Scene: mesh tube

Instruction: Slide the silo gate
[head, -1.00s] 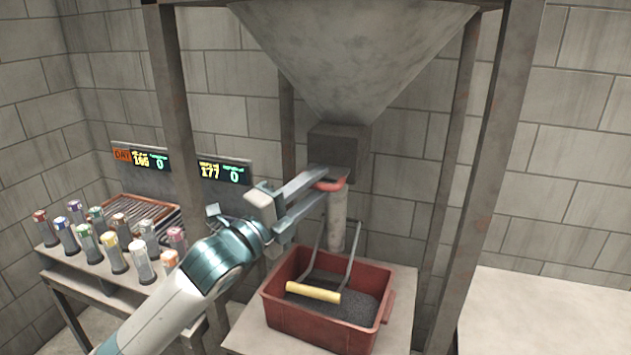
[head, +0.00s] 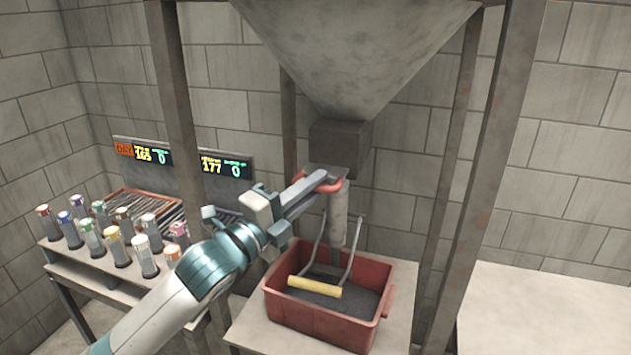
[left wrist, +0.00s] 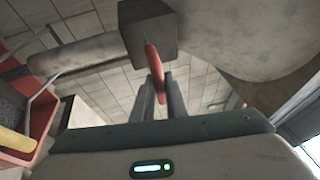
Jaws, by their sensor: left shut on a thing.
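The grey silo (head: 355,50) hangs in a metal frame, with a dark outlet box (head: 340,145) at the bottom of its cone. The red gate handle (head: 334,186) sticks out under the box, above the pale spout tube (head: 339,218). My left gripper (head: 326,182) reaches in from the left and is shut on the red handle. In the left wrist view the red handle (left wrist: 154,65) runs up from between the two fingers (left wrist: 161,92) to the outlet box (left wrist: 148,30). The gate plate itself is hidden. My right gripper is not in view.
A red bin (head: 318,323) with dark grains and a yellow-gripped handle (head: 314,287) stands below the spout. Several capped tubes (head: 120,250) stand on a rack at left. Frame posts (head: 478,180) flank the silo. A bare table (head: 550,310) is at right.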

